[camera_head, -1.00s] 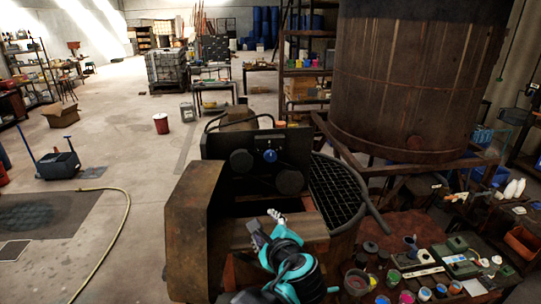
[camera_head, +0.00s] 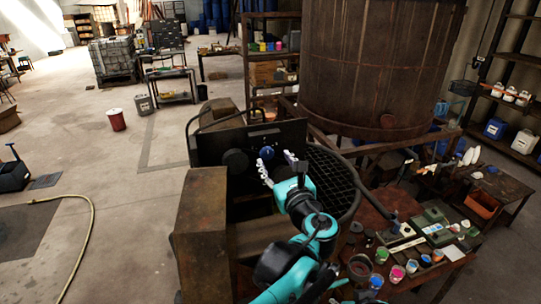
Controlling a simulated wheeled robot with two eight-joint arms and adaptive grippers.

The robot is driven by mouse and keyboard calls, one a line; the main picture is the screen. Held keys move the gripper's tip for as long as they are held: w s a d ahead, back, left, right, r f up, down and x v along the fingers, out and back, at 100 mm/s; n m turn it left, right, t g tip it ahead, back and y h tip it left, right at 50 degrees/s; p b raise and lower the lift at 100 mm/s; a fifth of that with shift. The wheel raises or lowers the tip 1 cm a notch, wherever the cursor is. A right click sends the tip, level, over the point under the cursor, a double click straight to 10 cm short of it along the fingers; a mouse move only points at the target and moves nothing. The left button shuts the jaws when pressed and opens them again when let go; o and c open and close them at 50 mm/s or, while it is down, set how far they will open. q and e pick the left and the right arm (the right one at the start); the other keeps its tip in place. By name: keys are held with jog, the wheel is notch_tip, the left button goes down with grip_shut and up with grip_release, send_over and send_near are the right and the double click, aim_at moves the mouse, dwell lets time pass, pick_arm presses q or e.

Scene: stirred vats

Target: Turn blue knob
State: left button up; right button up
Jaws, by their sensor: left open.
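The blue knob (camera_head: 267,153) sits on the dark upright panel (camera_head: 215,142) of the rusty machine, between darker round knobs. My left gripper (camera_head: 276,165) is just in front of the panel, close to the blue knob and slightly below and right of it. Its light fingers are spread apart with nothing between them. I cannot tell whether a finger touches the knob. The teal and black arm hides part of the panel's right side. My right gripper is not in view.
A dark grate (camera_head: 335,180) inside a round rim lies right of the panel. A large rusty vat (camera_head: 375,65) stands behind. A table with open paint pots (camera_head: 360,266) is at the lower right. Open floor with a yellow hose (camera_head: 88,225) lies left.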

aim_at(266, 156)
pick_arm(q)
jog(key=w+a, duration=0.2)
jog(key=w, duration=0.1)
jog(key=shift+a+f, duration=0.15)
jog(key=shift+s+d, duration=0.2)
jog(key=shift+d, duration=0.25)
jog(key=shift+w+a, duration=0.1)
jog(key=shift+a, duration=0.15)
jog(key=c, duration=1.2)
jog(key=shift+o, duration=0.2)
jog(key=shift+d, duration=0.1)
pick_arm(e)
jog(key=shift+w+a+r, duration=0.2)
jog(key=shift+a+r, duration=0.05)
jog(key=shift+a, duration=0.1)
